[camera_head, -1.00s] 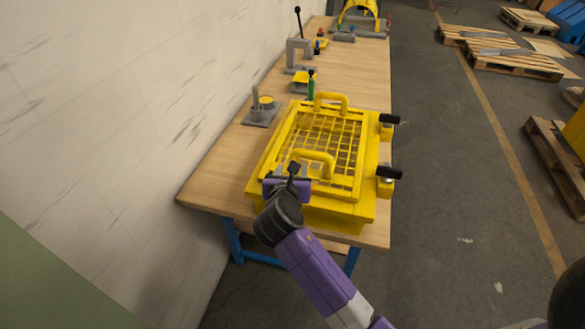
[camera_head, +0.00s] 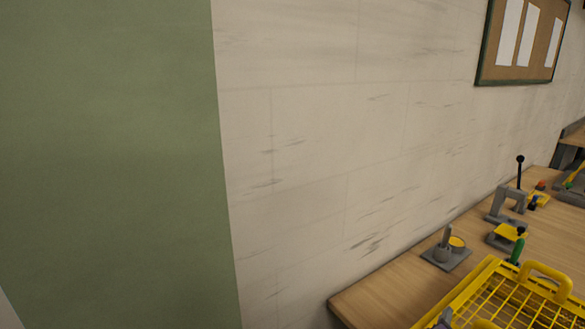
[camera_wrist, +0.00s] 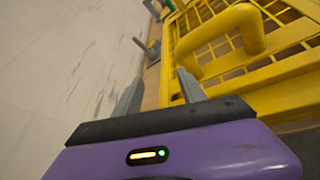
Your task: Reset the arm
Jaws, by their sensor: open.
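My gripper (camera_wrist: 160,92) is purple with two grey fingers, spread apart with nothing between them in the wrist view. It is just in front of the yellow cage lid's near handle (camera_wrist: 222,38) and beside the grid, and does not grasp either. In the head view only a small part of my gripper shows at the bottom edge, by the yellow cage (camera_head: 515,295). Most of my arm is out of that picture.
The cage stands on a wooden workbench (camera_head: 375,298) along a pale wall (camera_head: 300,150). A grey stand with a yellow disc (camera_head: 447,252) and a grey press (camera_head: 507,203) stand further back. A green panel (camera_head: 110,150) fills the left. A pinboard (camera_head: 522,40) hangs at top right.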

